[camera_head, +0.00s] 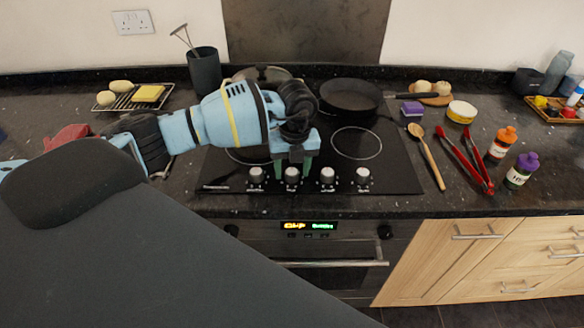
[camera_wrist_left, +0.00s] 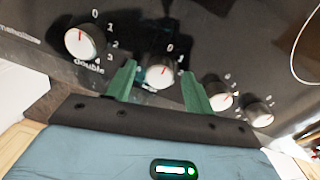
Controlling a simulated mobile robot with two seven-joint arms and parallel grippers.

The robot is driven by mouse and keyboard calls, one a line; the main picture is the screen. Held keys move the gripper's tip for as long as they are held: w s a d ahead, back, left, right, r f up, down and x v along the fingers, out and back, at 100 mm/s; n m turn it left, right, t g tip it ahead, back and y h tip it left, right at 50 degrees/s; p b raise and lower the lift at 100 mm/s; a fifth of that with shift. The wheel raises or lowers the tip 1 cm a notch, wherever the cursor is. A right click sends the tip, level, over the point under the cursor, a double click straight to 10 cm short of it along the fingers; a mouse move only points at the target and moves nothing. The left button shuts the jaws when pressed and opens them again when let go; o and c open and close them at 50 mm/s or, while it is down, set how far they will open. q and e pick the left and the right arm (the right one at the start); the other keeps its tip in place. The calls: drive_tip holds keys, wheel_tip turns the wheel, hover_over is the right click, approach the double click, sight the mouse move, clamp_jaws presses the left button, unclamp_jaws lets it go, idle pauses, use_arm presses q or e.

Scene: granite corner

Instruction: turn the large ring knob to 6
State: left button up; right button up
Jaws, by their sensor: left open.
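Four knobs stand in a row along the hob's front. The leftmost knob (camera_head: 256,175) has "double" printed beside it in the left wrist view (camera_wrist_left: 84,41); its red mark points near 0. I cannot read which knob is named large ring. The second knob (camera_head: 292,174) also shows in the left wrist view (camera_wrist_left: 159,76), its red line up towards 0. My left gripper (camera_head: 294,168) is open, its green fingers on either side of this second knob; contact cannot be told. The third knob (camera_head: 327,175) and fourth knob (camera_head: 363,176) are clear of it. My right gripper is out of view.
A black pan (camera_head: 350,97) sits at the hob's back right. A wooden spoon (camera_head: 427,155), red tongs (camera_head: 466,160) and two bottles lie or stand right of the hob. The oven (camera_head: 318,262) is below. My left arm covers part of the hob's left side.

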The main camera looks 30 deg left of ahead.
use_arm(q)
drive_tip(key=shift+c, duration=0.4)
drive_tip(key=c, duration=0.9)
